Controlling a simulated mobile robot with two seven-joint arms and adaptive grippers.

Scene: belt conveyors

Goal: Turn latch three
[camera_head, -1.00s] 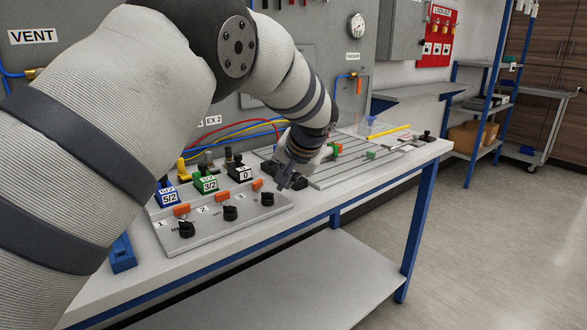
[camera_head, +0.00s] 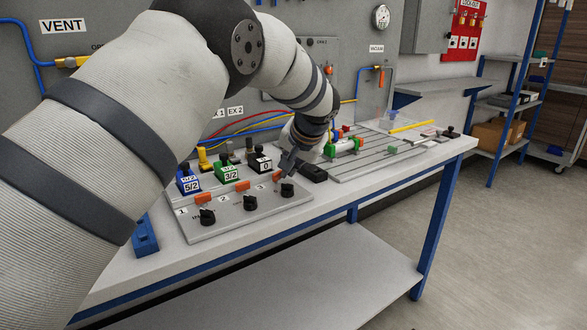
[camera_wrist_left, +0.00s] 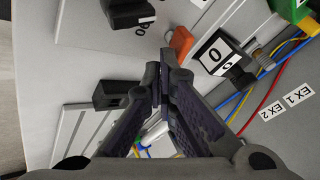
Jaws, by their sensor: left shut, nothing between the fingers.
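A grey panel (camera_head: 228,216) on the bench carries numbers 1, 2 and 3. Each number has an orange piece and a black knob beside it. The third black knob (camera_head: 287,189) is at the panel's right end, with the third orange piece (camera_head: 277,175) just behind it; which of the two is the latch I cannot tell. My left gripper (camera_head: 285,172) is shut and empty, pointing down close to this orange piece. In the left wrist view, its closed fingertips (camera_wrist_left: 160,72) are beside the orange piece (camera_wrist_left: 181,43). Contact cannot be told. A black knob (camera_wrist_left: 126,12) shows at the top.
Behind the panel stand blue (camera_head: 188,183), green (camera_head: 228,174) and black (camera_head: 261,162) labelled blocks. A small black box (camera_head: 313,173) lies right of the panel, beside a slotted plate (camera_head: 385,160). Cables run along the back wall.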

